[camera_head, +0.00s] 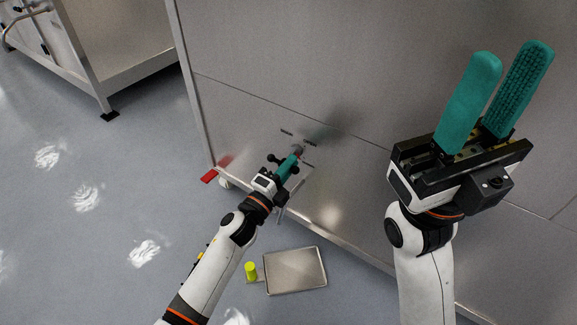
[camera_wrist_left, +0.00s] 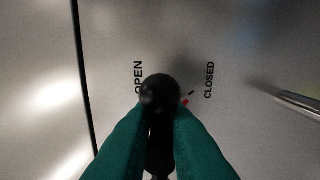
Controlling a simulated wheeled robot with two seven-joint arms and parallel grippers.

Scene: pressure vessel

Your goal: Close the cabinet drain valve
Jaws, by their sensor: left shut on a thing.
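The drain valve's black handle with a round knob (camera_wrist_left: 160,93) is on the metal cabinet front (camera_head: 345,180). In the left wrist view the knob is by the word OPEN (camera_wrist_left: 138,76), with the word CLOSED (camera_wrist_left: 209,80) to its right. A small red mark (camera_wrist_left: 186,102) shows just right of the knob. My left gripper (camera_head: 292,162) is shut on the handle, its green fingers on both sides; they hide much of it. My right gripper (camera_head: 510,68) is open and empty, raised in front of the cabinet at the right.
A metal tray (camera_head: 295,270) lies on the floor below the cabinet, with a yellow-green cylinder (camera_head: 250,271) beside it. A red piece (camera_head: 209,176) is at the cabinet's lower left corner. A metal rod (camera_wrist_left: 298,104) shows right of CLOSED.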

